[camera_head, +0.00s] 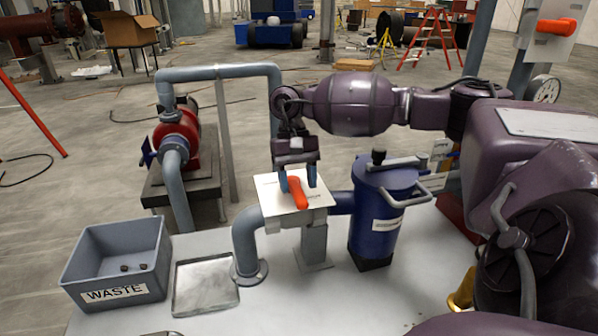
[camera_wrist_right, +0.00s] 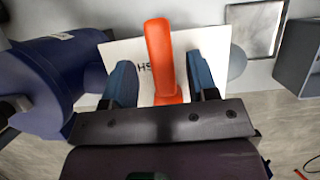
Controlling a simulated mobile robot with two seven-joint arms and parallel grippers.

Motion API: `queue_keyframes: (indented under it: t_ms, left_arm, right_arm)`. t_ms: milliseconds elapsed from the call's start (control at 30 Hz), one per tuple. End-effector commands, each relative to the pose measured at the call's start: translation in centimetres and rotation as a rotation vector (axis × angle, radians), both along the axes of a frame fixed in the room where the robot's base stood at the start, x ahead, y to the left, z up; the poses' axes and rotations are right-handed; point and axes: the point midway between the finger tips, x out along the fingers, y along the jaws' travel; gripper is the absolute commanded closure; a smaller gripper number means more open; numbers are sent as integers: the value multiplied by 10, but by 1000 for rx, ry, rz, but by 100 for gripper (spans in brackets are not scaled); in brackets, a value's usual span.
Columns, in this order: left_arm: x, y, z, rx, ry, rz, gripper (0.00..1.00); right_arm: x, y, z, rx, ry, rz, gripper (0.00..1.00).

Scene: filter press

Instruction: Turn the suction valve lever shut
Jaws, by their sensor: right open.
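The suction valve lever (camera_head: 298,193) is an orange-red handle over a white label plate (camera_head: 268,196) on the grey pipe. In the right wrist view the lever (camera_wrist_right: 160,60) stands between the two blue fingers, with a gap on each side. My right gripper (camera_head: 297,182) is open and points down around the lever. It also shows in the right wrist view (camera_wrist_right: 160,85). Lettering on the plate (camera_wrist_right: 212,50) is partly hidden by the lever and fingers. My left gripper does not show.
A blue filter canister (camera_head: 375,220) with a top handle stands right of the valve. A grey waste bin (camera_head: 120,262) with small dark pieces and a metal tray (camera_head: 205,287) are on the left of the table. A red pump (camera_head: 177,135) stands behind.

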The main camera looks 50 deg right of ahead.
Motion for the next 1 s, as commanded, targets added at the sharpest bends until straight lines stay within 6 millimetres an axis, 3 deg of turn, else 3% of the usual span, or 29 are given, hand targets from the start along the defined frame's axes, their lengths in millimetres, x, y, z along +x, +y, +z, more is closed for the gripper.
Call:
queue_keyframes:
  t_ms: [200, 433, 633, 1000]
  left_arm:
    - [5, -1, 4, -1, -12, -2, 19]
    - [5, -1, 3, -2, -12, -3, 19]
    - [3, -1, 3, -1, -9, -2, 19]
    - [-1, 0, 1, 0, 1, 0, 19]
  right_arm:
    - [14, -9, 40, 0, -6, 0, 47]
    - [25, -16, 70, 0, -2, 1, 47]
    - [28, -18, 81, 0, -1, 1, 47]
    - [28, -19, 82, -1, -1, 1, 47]
